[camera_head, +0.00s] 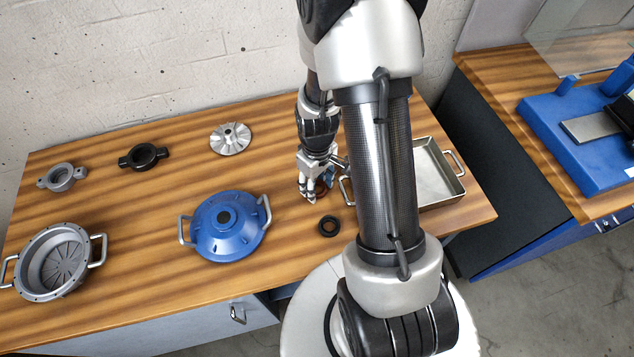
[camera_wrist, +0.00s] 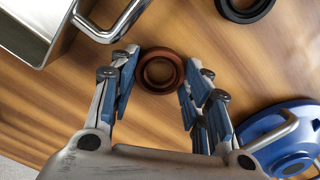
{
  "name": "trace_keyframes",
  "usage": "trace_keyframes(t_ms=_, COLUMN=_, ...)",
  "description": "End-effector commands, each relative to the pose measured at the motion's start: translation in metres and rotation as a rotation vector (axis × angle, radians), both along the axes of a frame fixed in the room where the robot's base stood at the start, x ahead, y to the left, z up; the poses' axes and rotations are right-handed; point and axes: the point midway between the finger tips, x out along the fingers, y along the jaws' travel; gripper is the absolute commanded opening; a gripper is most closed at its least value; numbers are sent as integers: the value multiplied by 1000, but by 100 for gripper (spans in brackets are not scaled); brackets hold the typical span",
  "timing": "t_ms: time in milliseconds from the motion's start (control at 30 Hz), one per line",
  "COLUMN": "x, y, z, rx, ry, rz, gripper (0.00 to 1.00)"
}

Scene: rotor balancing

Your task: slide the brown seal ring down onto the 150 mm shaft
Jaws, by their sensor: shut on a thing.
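The brown seal ring (camera_wrist: 161,88) is between the fingertips of my gripper (camera_wrist: 160,75) in the wrist view. The fingers with blue pads are closed on its left and right sides, and its open bore faces the camera. In the head view my gripper (camera_head: 314,190) points down over the wooden table, left of the metal tray. Only a small reddish-brown part of the ring (camera_head: 322,187) shows there between the fingers. I cannot tell how high the ring is above the table. I cannot make out the 150 mm shaft in either view.
A metal tray (camera_head: 437,177) with handles is partly hidden by my arm. A black ring (camera_head: 328,226) and a blue cover (camera_head: 225,240) with handles lie close by. A grey housing (camera_head: 52,262), a silver impeller (camera_head: 231,138) and two clamp-like parts lie further left.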

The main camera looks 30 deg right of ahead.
Motion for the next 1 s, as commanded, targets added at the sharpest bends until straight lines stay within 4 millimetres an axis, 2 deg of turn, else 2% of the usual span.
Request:
trace_keyframes(t_ms=633, x=0, y=0, z=58, rx=0, ry=0, rz=0, gripper=23)
trace_keyframes(t_ms=1000, x=0, y=0, z=60, rx=0, ry=1, rz=0, gripper=23)
